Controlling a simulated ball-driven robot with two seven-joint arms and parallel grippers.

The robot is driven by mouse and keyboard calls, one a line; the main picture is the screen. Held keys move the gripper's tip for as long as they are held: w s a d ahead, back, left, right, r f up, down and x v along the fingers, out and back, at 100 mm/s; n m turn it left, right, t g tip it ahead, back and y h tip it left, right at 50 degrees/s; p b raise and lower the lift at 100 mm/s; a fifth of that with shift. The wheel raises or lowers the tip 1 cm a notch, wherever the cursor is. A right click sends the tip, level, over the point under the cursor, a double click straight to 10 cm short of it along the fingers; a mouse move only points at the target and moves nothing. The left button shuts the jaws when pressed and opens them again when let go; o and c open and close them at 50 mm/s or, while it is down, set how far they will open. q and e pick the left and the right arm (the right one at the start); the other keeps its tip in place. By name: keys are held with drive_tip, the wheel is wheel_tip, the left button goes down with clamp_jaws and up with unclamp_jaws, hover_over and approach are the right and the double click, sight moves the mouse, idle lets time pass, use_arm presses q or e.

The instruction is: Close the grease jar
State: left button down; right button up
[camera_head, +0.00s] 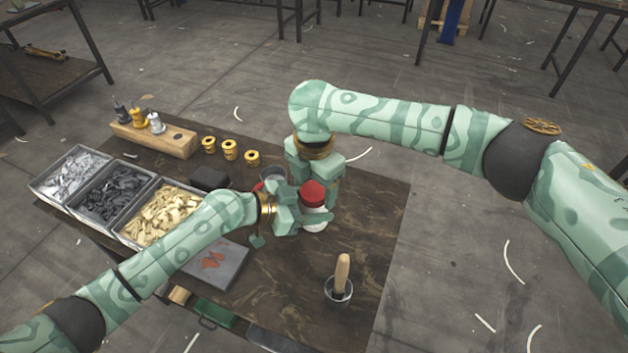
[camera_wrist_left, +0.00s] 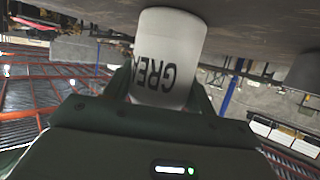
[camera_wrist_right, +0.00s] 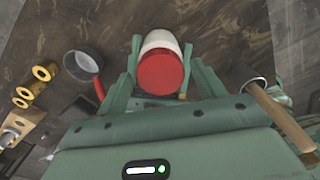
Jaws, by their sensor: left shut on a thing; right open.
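The white grease jar (camera_head: 314,226) stands on the dark table, with its red lid (camera_head: 313,192) at its top; whether the lid is screwed down I cannot tell. My left gripper (camera_head: 296,213) is shut on the jar's body from the left. In the left wrist view the lettered jar (camera_wrist_left: 168,62) sits between the fingers, and its lid is out of sight. My right gripper (camera_head: 318,178) is above the jar, pointing down and open. In the right wrist view the red lid (camera_wrist_right: 160,72) lies between its spread fingers, with the white jar (camera_wrist_right: 160,40) behind it.
A grey cup (camera_wrist_right: 82,65) with a red handle stands close beside the jar. A pot with a wooden handle (camera_head: 342,274) stands at the front right. Bins of parts (camera_head: 122,226), brass bushings (camera_head: 229,150) and a wooden block (camera_head: 165,140) are left.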

drive_tip(key=c, duration=1)
drive_tip(key=m, duration=1.1)
drive_tip(key=o, duration=1.1)
wheel_tip(320, 180, up, 12)
